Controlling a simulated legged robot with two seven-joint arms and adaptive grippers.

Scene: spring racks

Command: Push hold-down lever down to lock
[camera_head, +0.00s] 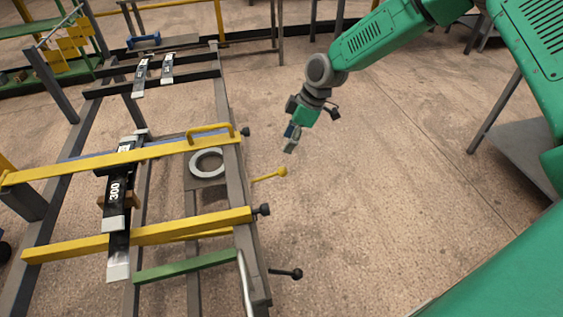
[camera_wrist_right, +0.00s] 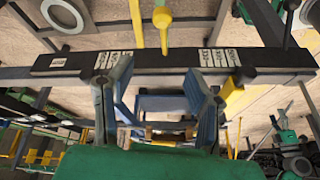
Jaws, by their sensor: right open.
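A yellow lever with a round yellow knob (camera_head: 283,171) sticks out to the right from the rack's side rail (camera_head: 236,185). A lever with a black ball knob (camera_head: 297,274) sticks out lower on the same rail. I cannot tell which is the hold-down lever. My right gripper (camera_head: 291,140) is open and empty, just beyond the yellow knob in the head view and apart from it. The right wrist view shows its spread blue fingers (camera_wrist_right: 160,88) below the dark labelled rail (camera_wrist_right: 175,62), with the yellow knob (camera_wrist_right: 161,17) above the gap. My left gripper is out of view.
Yellow crossbars (camera_head: 190,232) with black end knobs clamp over a spring leaf marked 300 (camera_head: 115,190). A grey ring (camera_head: 207,162) lies inside the rack. A green bar (camera_head: 184,266) crosses lower down. The floor right of the rack is clear.

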